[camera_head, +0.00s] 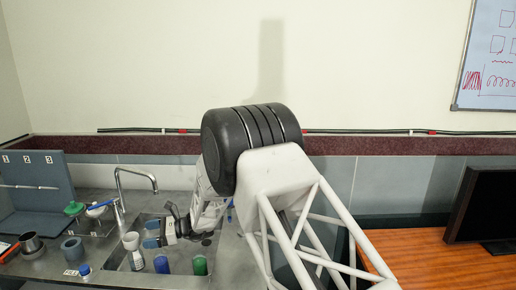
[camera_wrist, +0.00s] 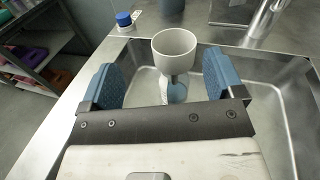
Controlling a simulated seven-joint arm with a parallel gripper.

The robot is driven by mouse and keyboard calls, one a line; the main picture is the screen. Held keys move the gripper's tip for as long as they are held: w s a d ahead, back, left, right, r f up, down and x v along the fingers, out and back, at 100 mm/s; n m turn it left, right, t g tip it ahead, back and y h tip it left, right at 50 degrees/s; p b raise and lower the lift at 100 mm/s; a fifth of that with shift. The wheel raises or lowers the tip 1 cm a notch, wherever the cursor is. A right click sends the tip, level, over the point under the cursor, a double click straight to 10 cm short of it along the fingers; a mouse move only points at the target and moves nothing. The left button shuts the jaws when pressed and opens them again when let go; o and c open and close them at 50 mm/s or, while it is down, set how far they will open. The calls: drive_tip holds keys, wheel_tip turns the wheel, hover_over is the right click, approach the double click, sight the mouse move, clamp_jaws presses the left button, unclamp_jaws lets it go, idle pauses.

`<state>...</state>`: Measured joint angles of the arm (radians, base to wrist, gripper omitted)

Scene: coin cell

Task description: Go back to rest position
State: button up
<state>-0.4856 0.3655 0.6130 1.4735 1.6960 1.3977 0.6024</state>
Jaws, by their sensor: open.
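My gripper (camera_wrist: 164,78) is open, with its two blue-padded fingers apart and nothing held between them. In the head view my gripper (camera_head: 151,234) is low over the sink, to the left of my arm's large black joint. A white cup-topped vessel (camera_wrist: 174,47) with a narrow neck stands just beyond the fingers in the wrist view. It also shows in the head view (camera_head: 131,241), to the left of the fingers. I cannot tell whether a finger touches it.
The steel sink (camera_head: 178,222) has a tall faucet (camera_head: 136,175) behind it. A blue cup (camera_head: 162,264) and a green cup (camera_head: 200,265) stand near its front. A small blue-capped bottle (camera_head: 84,270) stands to the left. A monitor (camera_head: 484,207) stands on the wooden desk (camera_head: 425,260) at right.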

drive_tip(key=s+d+r+n+h, duration=0.4)
drive_tip(key=shift+s+n+g+h, duration=0.15)
drive_tip(key=shift+n+g+h, duration=0.15)
drive_tip(key=shift+g, duration=0.1)
drive_tip(key=s+d+r+n+t+h, duration=0.25)
drive_tip(key=s+d+r, duration=0.2)
drive_tip(key=d, duration=0.55)
drive_tip(key=s+d+r+n+t+h, duration=0.1)
drive_tip(key=s+d+r+n+h, duration=0.25)
drive_tip(key=d+r, duration=0.45)
drive_tip(key=s+d+r+n+t+h, duration=0.1)
drive_tip(key=s+d+r+n+h, duration=0.3)
drive_tip(key=d, duration=0.8)
drive_tip(key=s+d+m+t+h, duration=0.1)
drive_tip(key=s+d+t+h, duration=0.1)
drive_tip(key=s+d, duration=2.1)
drive_tip(key=s+t, duration=0.1)
drive_tip(key=s, duration=0.1)
drive_tip(key=shift+s+d+r+t, duration=0.35)
